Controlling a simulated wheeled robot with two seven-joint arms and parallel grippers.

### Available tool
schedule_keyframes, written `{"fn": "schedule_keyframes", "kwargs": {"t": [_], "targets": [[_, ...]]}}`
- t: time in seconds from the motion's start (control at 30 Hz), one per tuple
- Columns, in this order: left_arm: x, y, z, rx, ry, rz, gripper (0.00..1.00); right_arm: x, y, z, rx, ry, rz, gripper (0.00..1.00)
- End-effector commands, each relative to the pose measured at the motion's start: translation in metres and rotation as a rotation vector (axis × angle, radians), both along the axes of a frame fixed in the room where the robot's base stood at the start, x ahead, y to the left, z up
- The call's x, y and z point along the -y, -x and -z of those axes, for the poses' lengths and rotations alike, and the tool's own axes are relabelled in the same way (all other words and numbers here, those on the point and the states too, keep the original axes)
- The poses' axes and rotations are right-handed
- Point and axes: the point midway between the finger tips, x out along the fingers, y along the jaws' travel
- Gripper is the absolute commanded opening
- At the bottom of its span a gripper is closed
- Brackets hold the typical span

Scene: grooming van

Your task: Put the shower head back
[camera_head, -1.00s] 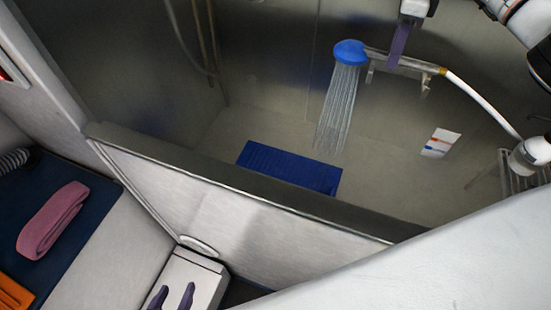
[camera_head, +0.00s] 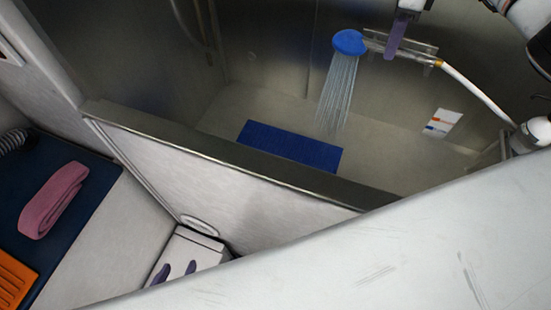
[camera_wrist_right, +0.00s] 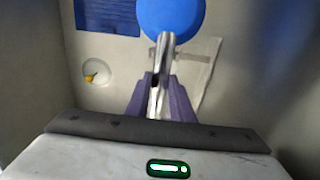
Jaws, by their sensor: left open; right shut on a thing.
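The shower head (camera_head: 348,42) has a blue face, a metal handle and a white hose (camera_head: 475,88); water sprays down from it in the head view. My right gripper (camera_head: 394,50) is shut on its handle, above the tub. In the right wrist view the blue head (camera_wrist_right: 171,15) lies beyond the purple fingers (camera_wrist_right: 162,98), which close around the metal handle (camera_wrist_right: 162,55). A clear holder bar (camera_head: 405,46) shows behind the handle; whether the handle touches it I cannot tell. My left gripper (camera_head: 176,270) is open and empty at the bottom, outside the tub.
A blue mat (camera_head: 290,146) lies in the tub, behind its metal rim (camera_head: 230,155). A label with red and blue marks (camera_head: 442,122) is on the tub wall. A pink towel (camera_head: 54,200) and an orange item (camera_head: 14,283) lie at the left. A drain (camera_wrist_right: 96,74) shows in the wrist view.

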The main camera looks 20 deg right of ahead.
Motion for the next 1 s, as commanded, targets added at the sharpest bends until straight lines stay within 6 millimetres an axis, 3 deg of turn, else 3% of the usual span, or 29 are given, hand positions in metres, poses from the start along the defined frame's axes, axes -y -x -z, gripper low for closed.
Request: {"fn": "schedule_keyframes", "kwargs": {"t": [0.43, 0.47, 0.6, 0.87, 1.0], "targets": [[0.000, 0.000, -0.006, 0.001, 0.000, 0.000, 0.43, 0.000, 0.000, 0.001, 0.002, -0.001, 0.000, 0.00], [0.000, 0.000, -0.006, 0.001, 0.000, 0.000, 0.43, 0.000, 0.000, 0.002, 0.002, -0.001, 0.000, 0.22], [0.000, 0.000, -0.006, 0.001, 0.000, 0.000, 0.43, 0.000, 0.000, 0.002, 0.001, 0.000, 0.000, 0.43], [0.000, -0.001, -0.006, 0.001, 0.000, 0.000, 0.43, 0.000, 0.000, 0.002, -0.001, 0.001, 0.000, 0.43], [0.000, -0.001, -0.004, 0.001, 0.000, 0.000, 0.43, 0.000, 0.000, -0.009, 0.001, 0.000, 0.000, 0.43]]}}
